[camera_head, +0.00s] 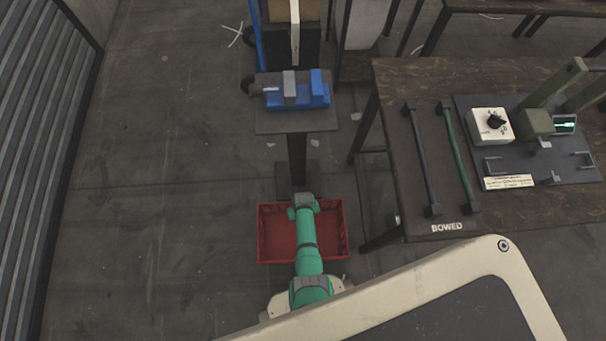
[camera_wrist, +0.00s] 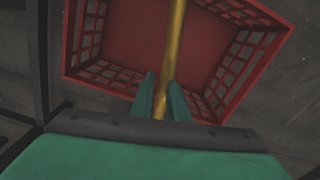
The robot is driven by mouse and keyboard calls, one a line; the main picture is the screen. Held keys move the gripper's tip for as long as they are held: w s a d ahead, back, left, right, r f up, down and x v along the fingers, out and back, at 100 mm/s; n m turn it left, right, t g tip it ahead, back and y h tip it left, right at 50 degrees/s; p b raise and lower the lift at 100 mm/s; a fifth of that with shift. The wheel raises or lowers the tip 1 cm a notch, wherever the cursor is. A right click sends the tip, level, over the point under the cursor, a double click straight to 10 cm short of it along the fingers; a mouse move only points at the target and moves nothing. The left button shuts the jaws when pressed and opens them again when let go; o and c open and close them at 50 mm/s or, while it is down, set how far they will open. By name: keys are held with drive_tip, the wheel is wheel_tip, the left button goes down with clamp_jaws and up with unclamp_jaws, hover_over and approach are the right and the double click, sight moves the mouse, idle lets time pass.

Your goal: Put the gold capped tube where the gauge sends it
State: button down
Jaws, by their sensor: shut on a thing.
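My gripper (camera_wrist: 161,86) is shut on the gold tube (camera_wrist: 177,40) in the wrist view. The tube runs from between the fingers out over the red crate (camera_wrist: 271,62) and past the top of the picture; I cannot make out its cap. In the head view my arm hangs over the red crate (camera_head: 262,232) on the floor, and fingers and tube are hidden. The gauge (camera_head: 540,124) stands on the workbench at right, with a small green-lit display (camera_head: 565,124) too small to read. A white box with a black knob (camera_head: 490,125) sits beside it.
The workbench (camera_head: 410,80) holds two long rails (camera_head: 422,160) near a "BOWED" label (camera_head: 447,227) and a paper strip (camera_head: 508,183). A blue vise (camera_head: 318,92) sits on a pedestal (camera_head: 297,155) behind the crate. A ribbed shutter (camera_head: 45,130) stands at left. Floor between is clear.

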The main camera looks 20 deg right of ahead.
drive_tip(key=shift+f, duration=0.7)
drive_tip(key=shift+w, duration=0.15)
drive_tip(key=c, duration=1.6)
unclamp_jaws()
drive_tip(key=shift+d, duration=0.1)
drive_tip(key=shift+c, duration=0.2)
drive_tip(key=shift+a+r, duration=0.25)
drive_tip(key=shift+r, duration=0.2)
wheel_tip(320, 180, up, 10)
drive_tip(key=shift+d+f, duration=0.1)
